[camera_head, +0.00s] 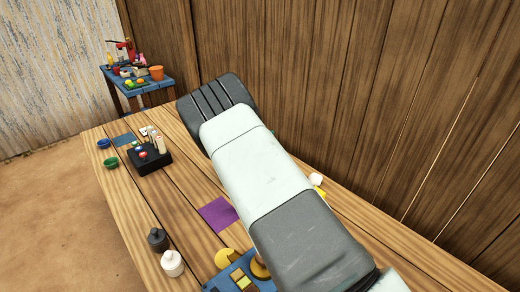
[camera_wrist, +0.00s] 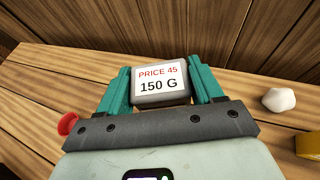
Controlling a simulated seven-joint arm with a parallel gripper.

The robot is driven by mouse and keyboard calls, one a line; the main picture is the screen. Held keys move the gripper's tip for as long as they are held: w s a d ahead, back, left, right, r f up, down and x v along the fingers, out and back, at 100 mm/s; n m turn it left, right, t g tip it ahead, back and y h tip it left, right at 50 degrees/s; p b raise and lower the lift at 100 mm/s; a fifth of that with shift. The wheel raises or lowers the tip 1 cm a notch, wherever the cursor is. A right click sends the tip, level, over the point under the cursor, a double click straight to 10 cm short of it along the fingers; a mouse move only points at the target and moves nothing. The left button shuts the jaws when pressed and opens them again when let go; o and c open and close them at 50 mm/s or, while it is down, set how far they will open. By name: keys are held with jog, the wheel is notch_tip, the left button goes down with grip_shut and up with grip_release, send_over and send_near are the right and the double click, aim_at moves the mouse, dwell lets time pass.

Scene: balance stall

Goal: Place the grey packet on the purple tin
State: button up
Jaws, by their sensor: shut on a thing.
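The grey packet (camera_wrist: 161,98) has a white label reading "PRICE 45" and "150 G". It sits between the two teal fingers of my gripper (camera_wrist: 163,78), which is shut on it, in the wrist view. The packet appears held above the wooden table. In the head view my own arm covers the gripper and the packet. A purple square (camera_head: 218,214) lies flat on the table in the head view, partly beside my arm.
A black box (camera_head: 150,158) with small items stands at the far left of the table. A dark bottle (camera_head: 157,239) and a white bottle (camera_head: 172,263) stand near the front edge. A blue tray (camera_head: 214,286) is close by. A white lump (camera_wrist: 279,100) lies right of my gripper.

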jog(key=shift+f, duration=2.65)
jog(key=shift+f, duration=0.2)
jog(key=o, duration=1.1)
jog(key=shift+o, duration=0.2)
jog(key=shift+r, duration=0.15)
